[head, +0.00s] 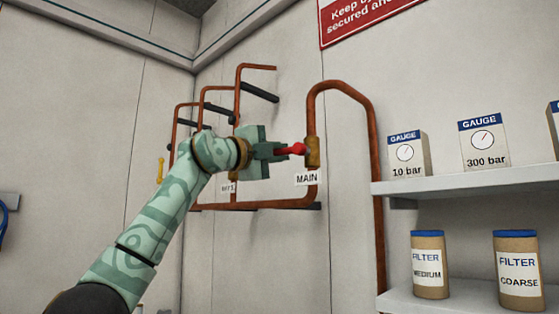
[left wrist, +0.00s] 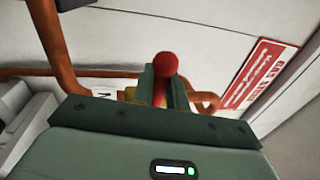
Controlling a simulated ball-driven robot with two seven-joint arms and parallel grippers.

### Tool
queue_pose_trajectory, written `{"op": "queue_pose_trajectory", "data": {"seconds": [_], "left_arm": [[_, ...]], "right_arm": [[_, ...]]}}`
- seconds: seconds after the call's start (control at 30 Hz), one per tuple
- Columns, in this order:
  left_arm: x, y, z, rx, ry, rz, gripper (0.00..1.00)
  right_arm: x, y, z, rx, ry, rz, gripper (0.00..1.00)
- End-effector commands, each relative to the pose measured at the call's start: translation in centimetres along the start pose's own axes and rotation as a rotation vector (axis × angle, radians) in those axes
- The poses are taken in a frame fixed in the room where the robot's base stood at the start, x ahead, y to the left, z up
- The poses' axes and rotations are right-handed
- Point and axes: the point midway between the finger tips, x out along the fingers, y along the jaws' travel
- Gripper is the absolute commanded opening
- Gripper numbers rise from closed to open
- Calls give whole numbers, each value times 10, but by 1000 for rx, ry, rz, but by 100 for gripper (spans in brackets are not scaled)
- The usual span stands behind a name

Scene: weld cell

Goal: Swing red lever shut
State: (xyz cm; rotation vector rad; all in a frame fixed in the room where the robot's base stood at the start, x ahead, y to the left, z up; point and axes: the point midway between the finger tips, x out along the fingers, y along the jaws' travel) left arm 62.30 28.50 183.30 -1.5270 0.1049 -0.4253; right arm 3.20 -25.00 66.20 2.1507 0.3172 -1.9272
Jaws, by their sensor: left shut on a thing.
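The red lever (head: 292,150) sits on a brass valve (head: 312,152) on the copper pipe, above a label that reads MAIN (head: 307,178). In the head view the lever points left from the valve, roughly level. My left gripper (head: 278,151) reaches in from the left and is shut on the lever. In the left wrist view the lever's red ball end (left wrist: 167,64) stands up between the fingers (left wrist: 161,88). The fingers hide part of the lever's shaft. My right gripper is in neither view.
Copper pipes (head: 374,180) run along the wall behind and beside my left gripper, with dark brackets (head: 260,92). At the right, an upper shelf (head: 470,183) holds gauge boxes and a lower shelf holds filter canisters (head: 430,265). A red sign (head: 365,15) hangs above.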

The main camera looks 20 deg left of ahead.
Motion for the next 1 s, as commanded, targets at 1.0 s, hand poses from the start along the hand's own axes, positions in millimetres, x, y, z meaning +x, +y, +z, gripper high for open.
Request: {"op": "queue_pose_trajectory", "data": {"seconds": [1.0], "left_arm": [[0,5,0,-69,-13,2,34]], "right_arm": [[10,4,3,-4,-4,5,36]]}}
